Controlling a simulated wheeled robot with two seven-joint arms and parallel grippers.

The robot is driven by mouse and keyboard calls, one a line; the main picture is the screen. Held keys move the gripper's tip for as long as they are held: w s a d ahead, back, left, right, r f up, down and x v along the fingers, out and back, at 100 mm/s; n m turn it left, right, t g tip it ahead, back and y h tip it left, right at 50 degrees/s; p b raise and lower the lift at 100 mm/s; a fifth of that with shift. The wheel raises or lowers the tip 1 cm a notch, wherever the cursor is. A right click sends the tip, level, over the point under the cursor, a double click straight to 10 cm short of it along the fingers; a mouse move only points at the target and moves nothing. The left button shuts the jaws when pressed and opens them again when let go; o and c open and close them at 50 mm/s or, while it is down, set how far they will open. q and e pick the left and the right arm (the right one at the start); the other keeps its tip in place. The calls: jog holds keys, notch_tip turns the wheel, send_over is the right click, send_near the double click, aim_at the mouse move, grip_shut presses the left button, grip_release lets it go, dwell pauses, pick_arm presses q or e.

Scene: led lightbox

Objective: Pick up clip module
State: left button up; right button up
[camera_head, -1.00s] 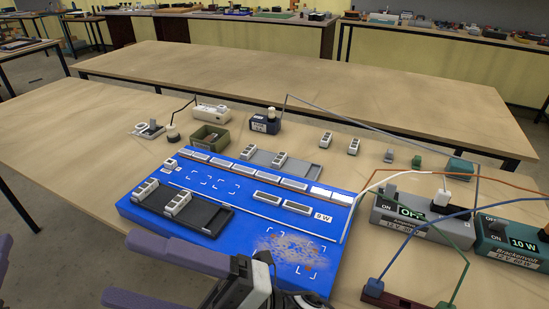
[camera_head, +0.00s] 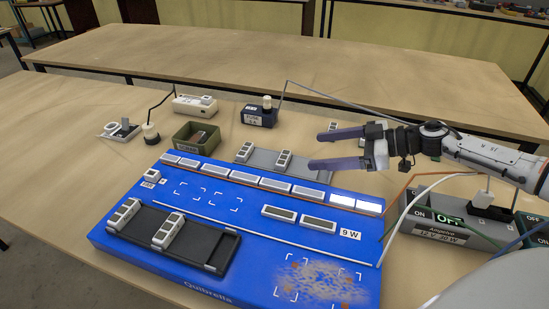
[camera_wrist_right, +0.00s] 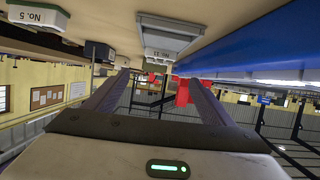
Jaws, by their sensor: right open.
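Several small white blocks with dark windows look like clip modules. Two (camera_head: 123,213) (camera_head: 168,231) sit in the black tray (camera_head: 206,254) on the blue board. Two more (camera_head: 248,151) (camera_head: 284,160) sit in the grey tray (camera_head: 266,161) behind the board. My right gripper (camera_head: 314,150) reaches in from the right, its purple fingers apart and empty, just right of the grey tray's modules. My left gripper is out of view.
The blue board (camera_head: 140,259) carries a row of bars, two of them lit. A green bin (camera_head: 197,138), a white box (camera_head: 195,105) and a dark block with a cable (camera_head: 259,115) stand behind it. A power supply (camera_head: 452,232) stands right, with cables.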

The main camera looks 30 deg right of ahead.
aim_at(285, 157)
jog(key=shift+w+d+f, duration=0.2)
jog(key=shift+d, duration=0.15)
jog(key=shift+w+a+m, duration=0.1)
jog(key=shift+w+m, duration=0.1)
jog(key=shift+m, duration=0.1)
jog(key=x, duration=0.3)
jog(key=shift+w+a+f, duration=0.15)
jog(key=shift+a+f, duration=0.05)
jog(key=shift+a, duration=0.05)
jog(key=shift+s+f+b+x, duration=0.15)
jog(key=shift+b+x, duration=0.05)
jog(key=shift+x, duration=1.25)
jog(key=shift+s+f+b+x, duration=0.15)
jog(key=shift+x, duration=1.3)
jog(key=shift+a, duration=0.15)
jog(key=shift+c, duration=0.6)
jog(key=c, duration=1)
